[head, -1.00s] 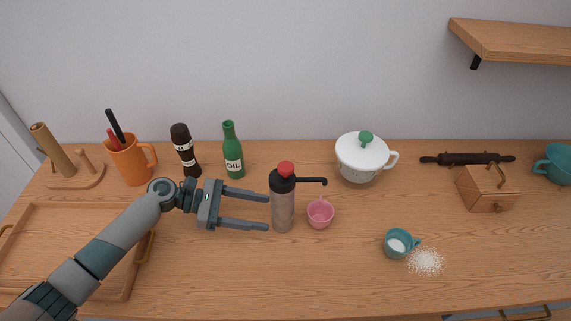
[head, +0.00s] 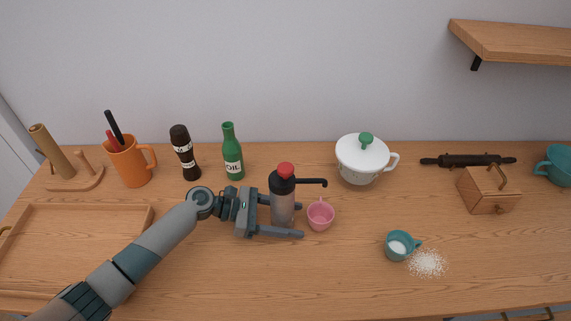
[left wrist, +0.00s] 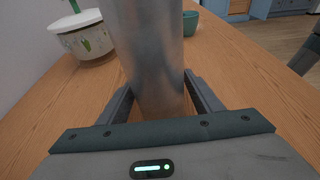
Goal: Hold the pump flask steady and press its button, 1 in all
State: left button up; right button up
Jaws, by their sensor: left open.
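The pump flask (head: 283,204) stands upright on the counter, with a grey metal body, a black top and spout pointing right, and a red button (head: 286,169) on top. My left gripper (head: 288,215) is open, with its fingers reaching along both sides of the flask's lower body. In the left wrist view the flask's grey body (left wrist: 150,60) stands between the two open fingers (left wrist: 160,97); its top is out of that view. A pink cup (head: 320,216) stands just right of the flask, below the spout tip. My right gripper is not in view.
A green oil bottle (head: 232,155), a dark bottle (head: 184,152) and an orange mug (head: 131,163) stand behind to the left. A white lidded pot (head: 360,162) stands behind right. A teal cup (head: 398,247) beside spilled white grains is at front right. A wooden tray (head: 75,208) lies left.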

pick_arm(q)
jog(key=shift+d+f, duration=0.1)
jog(key=shift+d, duration=0.1)
jog(key=c, duration=0.7)
jog(key=shift+o, duration=0.2)
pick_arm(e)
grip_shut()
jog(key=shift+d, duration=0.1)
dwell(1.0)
